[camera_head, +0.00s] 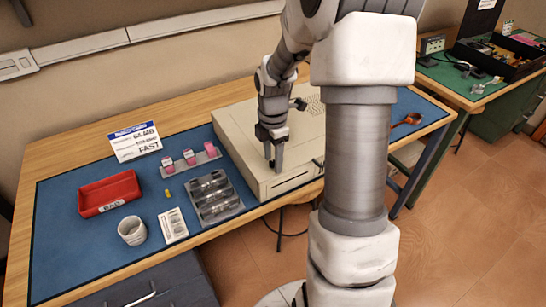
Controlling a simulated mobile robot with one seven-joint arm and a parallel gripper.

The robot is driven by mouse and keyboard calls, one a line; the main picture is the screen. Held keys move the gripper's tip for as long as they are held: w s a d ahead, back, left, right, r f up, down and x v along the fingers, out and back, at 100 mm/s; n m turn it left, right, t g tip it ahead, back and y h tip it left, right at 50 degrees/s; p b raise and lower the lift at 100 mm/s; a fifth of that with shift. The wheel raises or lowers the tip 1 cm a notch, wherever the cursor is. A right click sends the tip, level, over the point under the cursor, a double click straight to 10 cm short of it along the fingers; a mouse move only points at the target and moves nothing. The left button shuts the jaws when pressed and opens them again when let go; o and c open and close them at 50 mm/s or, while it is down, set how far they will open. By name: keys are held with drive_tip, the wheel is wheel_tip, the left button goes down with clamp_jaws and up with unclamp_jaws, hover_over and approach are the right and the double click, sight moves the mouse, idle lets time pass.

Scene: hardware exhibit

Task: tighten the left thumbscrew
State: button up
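A beige computer case (241,135) lies flat on the blue mat of the workbench. My gripper (275,166) points down at the front part of the case, with its fingertips at or just above the top near the front edge. The fingers look close together, but the view is too small to tell whether they are shut or hold anything. I cannot make out the left thumbscrew; it is too small or hidden. My own arm covers the right side of the case.
Left of the case are a grey tray with metal cylinders (222,213), a rack with pink items (183,171), a red bin (97,210), a white cup (132,238), a white card (173,228) and a sign (134,141). A second bench (439,76) stands at right. Blue mat (65,250) is bare at far left.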

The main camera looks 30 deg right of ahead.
clamp_jaws()
